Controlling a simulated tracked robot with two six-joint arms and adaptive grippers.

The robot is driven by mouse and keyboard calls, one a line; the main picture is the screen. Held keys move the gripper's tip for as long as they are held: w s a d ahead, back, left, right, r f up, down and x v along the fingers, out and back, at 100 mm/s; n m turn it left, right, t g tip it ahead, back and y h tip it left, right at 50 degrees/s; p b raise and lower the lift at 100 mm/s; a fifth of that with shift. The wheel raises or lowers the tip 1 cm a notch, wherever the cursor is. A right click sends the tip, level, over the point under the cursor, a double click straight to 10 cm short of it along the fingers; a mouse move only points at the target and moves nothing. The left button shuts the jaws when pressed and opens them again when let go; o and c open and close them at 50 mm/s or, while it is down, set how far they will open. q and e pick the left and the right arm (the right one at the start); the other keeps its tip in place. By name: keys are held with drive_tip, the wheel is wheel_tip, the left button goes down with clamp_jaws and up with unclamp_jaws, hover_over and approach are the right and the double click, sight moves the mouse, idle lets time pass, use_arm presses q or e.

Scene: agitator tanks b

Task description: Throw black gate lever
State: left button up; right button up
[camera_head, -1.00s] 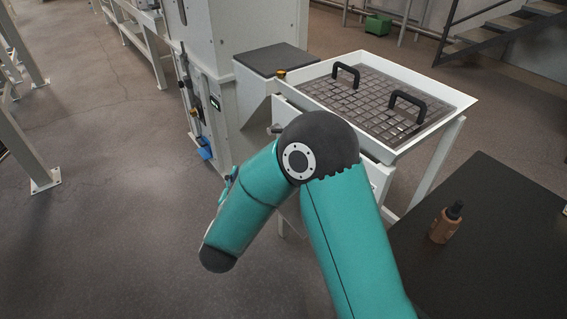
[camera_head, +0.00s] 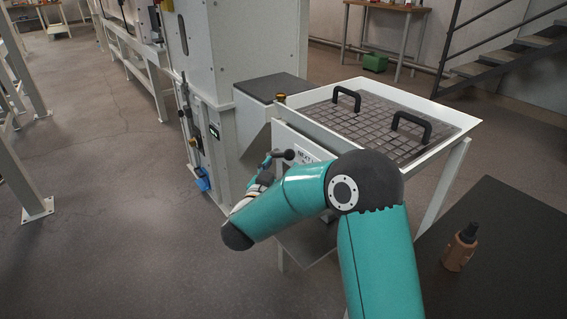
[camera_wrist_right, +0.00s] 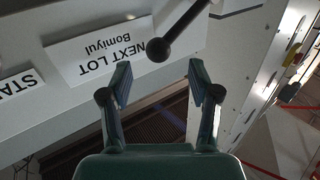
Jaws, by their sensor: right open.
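The black gate lever has a dark rod with a round black knob (camera_wrist_right: 158,49). In the right wrist view it points down-left from the top edge, in front of a white panel. In the head view its knob (camera_head: 289,155) shows at the front of the white-framed screen box. My right gripper (camera_wrist_right: 160,82) is open, and the knob lies just beyond the gap between its fingertips, not clasped. In the head view this gripper (camera_head: 265,172) is small and partly hidden behind my forearm, close to the lever. My left gripper is not in view.
A white sign reading "NEXT LOT Bomiyul" (camera_wrist_right: 100,52) is on the panel beside the knob. The screen box (camera_head: 455,108) carries a grid with two black handles (camera_head: 411,127). A brown bottle (camera_head: 459,250) stands on a dark table (camera_head: 500,285). Open floor lies left.

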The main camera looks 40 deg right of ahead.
sight(286, 158)
drive_tip(key=shift+x, duration=2.3)
